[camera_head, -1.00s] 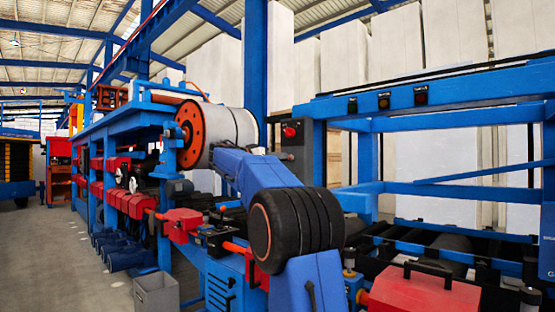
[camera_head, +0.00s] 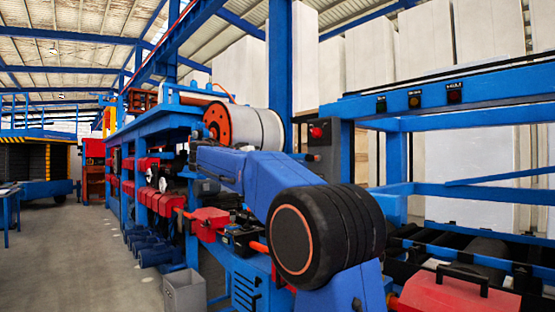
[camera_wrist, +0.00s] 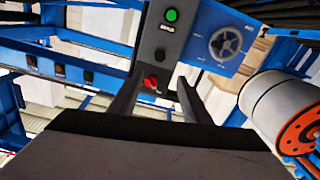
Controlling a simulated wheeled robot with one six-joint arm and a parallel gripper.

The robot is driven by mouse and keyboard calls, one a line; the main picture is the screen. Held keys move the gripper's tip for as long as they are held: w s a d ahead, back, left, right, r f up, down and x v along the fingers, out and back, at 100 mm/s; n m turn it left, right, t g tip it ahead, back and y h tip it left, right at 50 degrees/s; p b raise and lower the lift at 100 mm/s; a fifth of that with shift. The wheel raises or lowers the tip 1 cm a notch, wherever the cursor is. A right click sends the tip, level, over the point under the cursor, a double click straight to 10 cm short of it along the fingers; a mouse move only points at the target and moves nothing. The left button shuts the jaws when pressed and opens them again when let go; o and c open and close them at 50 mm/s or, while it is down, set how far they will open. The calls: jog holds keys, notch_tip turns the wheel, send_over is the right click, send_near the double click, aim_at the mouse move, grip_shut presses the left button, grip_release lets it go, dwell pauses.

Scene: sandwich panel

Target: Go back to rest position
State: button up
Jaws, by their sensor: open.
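My gripper (camera_wrist: 160,82) is open and empty in the wrist view, with its two dark fingers apart. Between and beyond the fingers is a grey control box (camera_wrist: 158,50) with a red knob (camera_wrist: 150,82) and a green button (camera_wrist: 171,15). I cannot tell the distance to the box, but no contact shows. In the head view my arm rises from the bottom, bends at the large dark joint and reaches left. My fingers cannot be made out there. The control box (camera_head: 322,150) with its red knob (camera_head: 316,132) stands behind my arm.
A white roll with an orange end (camera_head: 258,130) lies behind my forearm. The blue machine line (camera_head: 165,130) runs away to the left. A red cover (camera_head: 455,297) is close at lower right, a grey bin (camera_head: 184,292) at lower left. The floor (camera_head: 75,255) at left is largely clear.

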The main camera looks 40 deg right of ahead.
jog(key=shift+a, duration=0.15)
dwell(0.4)
jog(key=s+a+f+n+t+y, duration=0.1)
jog(key=s+a+f+n+y, duration=0.4)
jog(key=s+a+f, duration=0.4)
jog(key=s+a+f+n+t+y, duration=0.1)
jog(key=s+a+f+n+y, duration=0.4)
jog(key=s+f, duration=1.2)
jog(key=s+a+f+n+t+y, duration=0.1)
jog(key=s+a+f+n+y, duration=0.4)
jog(key=f, duration=1.9)
jog(key=s+a+y, duration=0.3)
jog(key=s+a, duration=0.4)
jog(key=s, duration=0.1)
jog(key=shift+a+f, duration=0.15)
jog(key=shift+a, duration=0.2)
jog(key=shift+s, duration=0.1)
